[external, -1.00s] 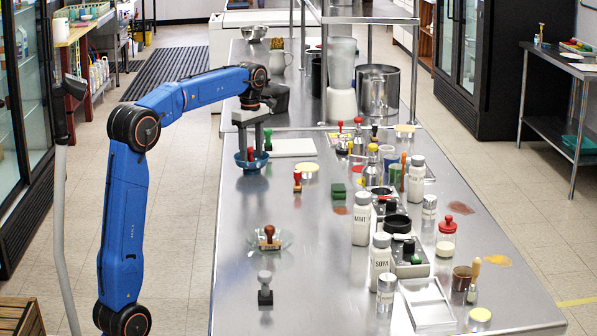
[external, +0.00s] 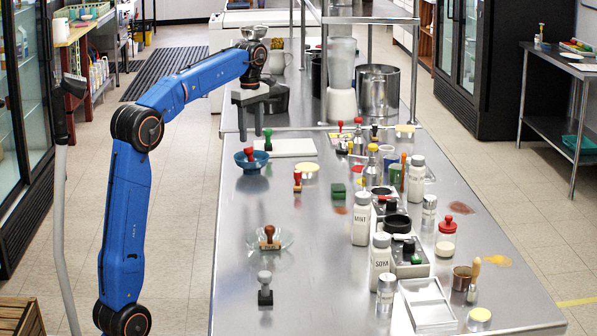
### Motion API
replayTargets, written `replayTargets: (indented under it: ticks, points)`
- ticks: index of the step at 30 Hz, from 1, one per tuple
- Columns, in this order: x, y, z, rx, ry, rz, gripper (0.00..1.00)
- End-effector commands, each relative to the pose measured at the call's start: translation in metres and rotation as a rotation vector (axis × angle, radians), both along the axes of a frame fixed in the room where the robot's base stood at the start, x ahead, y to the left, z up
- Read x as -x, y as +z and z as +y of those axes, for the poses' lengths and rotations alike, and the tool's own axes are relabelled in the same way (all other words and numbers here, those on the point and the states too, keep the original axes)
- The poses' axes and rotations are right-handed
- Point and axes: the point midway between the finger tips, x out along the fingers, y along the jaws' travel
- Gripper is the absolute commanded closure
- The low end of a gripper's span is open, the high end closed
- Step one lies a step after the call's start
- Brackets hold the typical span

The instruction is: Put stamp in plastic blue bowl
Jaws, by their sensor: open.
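The blue bowl (external: 251,163) stands at the left edge of the steel counter. A stamp with a red knob (external: 250,153) is in the bowl, its lower part hidden by the rim. My gripper (external: 255,129) is open and empty, fingers pointing down, above and apart from the bowl and this stamp. Other stamps stand nearby: a red-handled one (external: 297,180) right of the bowl, a brown-handled one (external: 269,237) in a clear glass dish (external: 286,239), and a grey and black one (external: 265,288) in front.
A white board (external: 291,147) lies right of the bowl. Shakers, including a MINT bottle (external: 362,219) and a SOYA bottle (external: 379,262), crowd the right half of the counter (external: 320,275). A blender (external: 342,85) and a metal pot (external: 378,92) stand behind. The front-left counter is mostly bare.

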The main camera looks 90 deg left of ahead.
Motion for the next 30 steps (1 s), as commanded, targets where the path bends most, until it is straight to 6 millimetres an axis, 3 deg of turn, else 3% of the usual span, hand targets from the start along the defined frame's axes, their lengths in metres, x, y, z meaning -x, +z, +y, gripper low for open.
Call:
replayTargets:
  ticks: [5,8,11,18,23,30]
  points:
    - [-0.003,0.001,-0.008,-0.001,-0.022,-0.001,0.53]
    - [-0.012,0.003,-0.031,-0.005,-0.091,-0.005,0.53]
    - [-0.024,0.004,-0.067,-0.010,-0.208,-0.011,0.53]
    - [-0.043,0.005,-0.174,-0.024,-0.548,-0.027,0.53]
    - [-0.042,0.002,-0.241,-0.034,-0.774,-0.038,0.53]
    - [-0.025,-0.008,-0.335,-0.049,-1.110,-0.056,0.53]
